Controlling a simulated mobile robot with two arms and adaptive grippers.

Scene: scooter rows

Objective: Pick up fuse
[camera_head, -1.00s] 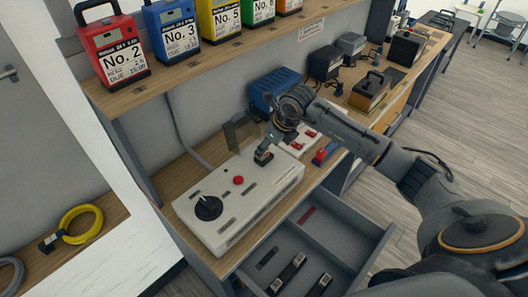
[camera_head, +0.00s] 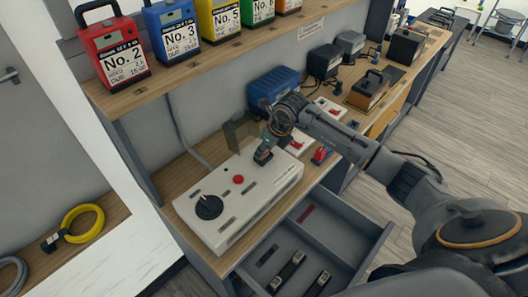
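A white box (camera_head: 222,225) with a black dial (camera_head: 209,207) and a red button (camera_head: 238,179) lies on the wooden bench. A small lid (camera_head: 237,130) stands open at its far end. My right gripper (camera_head: 262,157) points down at that far end, beside the lid. Its fingertips are small and dark, so I cannot tell whether they hold a fuse. Several fuse-like parts lie in the open drawer below: one dark and light piece (camera_head: 287,271) and another (camera_head: 317,284). My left gripper is not in view.
Red, blue, yellow and green numbered cases stand on the shelf (camera_head: 190,68) above. A blue box (camera_head: 274,89), white units with red parts (camera_head: 328,108) and dark chargers (camera_head: 324,62) stand along the bench. The open drawer (camera_head: 345,240) juts out in front.

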